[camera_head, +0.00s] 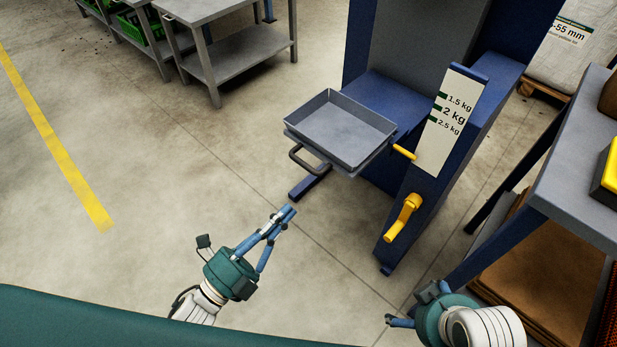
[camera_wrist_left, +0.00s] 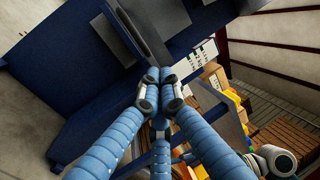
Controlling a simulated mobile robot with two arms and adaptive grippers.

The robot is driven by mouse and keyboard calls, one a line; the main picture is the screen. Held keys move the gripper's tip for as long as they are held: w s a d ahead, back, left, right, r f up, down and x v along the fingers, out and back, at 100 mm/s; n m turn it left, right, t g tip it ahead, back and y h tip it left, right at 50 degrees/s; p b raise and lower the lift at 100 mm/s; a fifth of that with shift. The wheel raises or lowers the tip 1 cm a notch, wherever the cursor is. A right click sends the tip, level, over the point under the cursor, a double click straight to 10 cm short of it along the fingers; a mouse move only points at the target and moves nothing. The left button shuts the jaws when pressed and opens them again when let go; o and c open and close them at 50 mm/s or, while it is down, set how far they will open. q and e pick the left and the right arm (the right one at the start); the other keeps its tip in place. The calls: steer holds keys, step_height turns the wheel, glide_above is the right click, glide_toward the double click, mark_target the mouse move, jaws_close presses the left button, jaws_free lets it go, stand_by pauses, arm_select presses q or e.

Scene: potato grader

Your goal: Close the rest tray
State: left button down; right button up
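The rest tray (camera_head: 341,130) is a grey, shallow, empty tray that juts out from the blue machine, with a dark handle (camera_head: 306,160) on its front left side. My left gripper (camera_head: 288,212) is below and left of the handle, apart from it in the head view. Its blue fingers meet at the tips with nothing visible between them, and they also meet in the left wrist view (camera_wrist_left: 158,76). My right gripper (camera_head: 390,320) is at the bottom right, mostly hidden behind its own wrist, so its opening cannot be told.
The blue machine (camera_head: 395,95) carries a weight scale (camera_head: 450,115), a yellow pointer (camera_head: 404,152) and a yellow crank (camera_head: 404,217) right of the tray. A grey table (camera_head: 575,150) stands at the right. A grey shelf table (camera_head: 235,60) stands at the back left. The floor at left is clear.

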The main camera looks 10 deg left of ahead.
mark_target(335, 158)
arm_select(q)
steer(key=x, duration=1.3)
steer(key=shift+w+d+r, duration=0.15)
steer(key=shift+w+d, duration=0.1)
steer(key=shift+w, duration=0.05)
